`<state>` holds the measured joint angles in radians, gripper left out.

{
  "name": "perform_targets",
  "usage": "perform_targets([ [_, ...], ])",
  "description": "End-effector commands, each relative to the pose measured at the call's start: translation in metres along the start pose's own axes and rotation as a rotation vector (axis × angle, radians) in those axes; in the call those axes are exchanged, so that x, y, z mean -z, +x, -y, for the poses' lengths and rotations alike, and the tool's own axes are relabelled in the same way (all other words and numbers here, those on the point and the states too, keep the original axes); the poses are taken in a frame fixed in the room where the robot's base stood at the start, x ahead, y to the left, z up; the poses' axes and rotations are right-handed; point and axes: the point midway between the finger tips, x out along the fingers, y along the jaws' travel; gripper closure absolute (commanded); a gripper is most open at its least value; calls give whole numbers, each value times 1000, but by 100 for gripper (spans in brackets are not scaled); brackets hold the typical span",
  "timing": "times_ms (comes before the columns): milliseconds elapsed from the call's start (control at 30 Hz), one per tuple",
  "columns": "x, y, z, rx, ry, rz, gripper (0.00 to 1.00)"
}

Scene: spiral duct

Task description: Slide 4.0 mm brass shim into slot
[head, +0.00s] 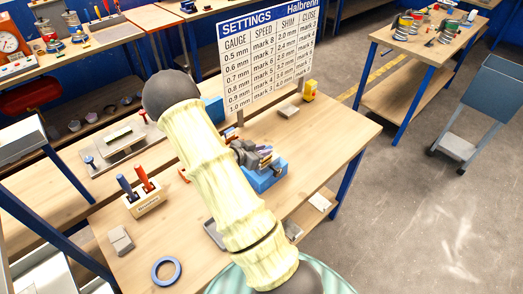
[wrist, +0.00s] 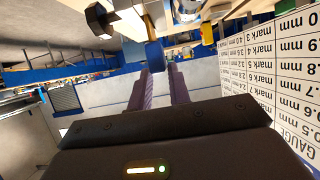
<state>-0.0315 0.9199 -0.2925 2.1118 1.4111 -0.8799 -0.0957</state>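In the head view a blue block (head: 264,181) stands on the bench with several thin pieces, some brass-coloured (head: 266,157), upright at its top. I cannot tell which is the 4.0 mm shim, and no slot can be made out. My gripper (head: 254,156) is right by these pieces, partly hidden behind my arm. In the wrist view my gripper (wrist: 159,72) shows two dark fingers with a gap between them. A blue part (wrist: 155,55) is just beyond the fingertips; contact cannot be told.
A settings board (head: 268,55) stands behind the block. A wooden holder (head: 148,203) with red and blue handles, a grey block (head: 121,240) and a blue ring (head: 166,270) are on the left. A yellow bottle (head: 310,90) stands at the back. The bench's right part is mostly clear.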

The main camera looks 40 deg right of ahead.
Motion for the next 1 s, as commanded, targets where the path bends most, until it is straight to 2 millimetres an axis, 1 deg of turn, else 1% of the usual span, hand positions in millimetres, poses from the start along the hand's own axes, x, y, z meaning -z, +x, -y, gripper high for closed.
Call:
perform_targets([
  [33, 0, 0, 0, 0, 0, 0, 70],
  [100, 0, 0, 0, 0, 0, 0, 59],
  [367, 0, 0, 0, 0, 0, 0, 59],
  [533, -1, -8, 1, 2, 0, 0, 59],
  [667, -2, -26, 1, 4, 1, 1, 59],
  [1000, -2, -93, 1, 5, 1, 1, 59],
])
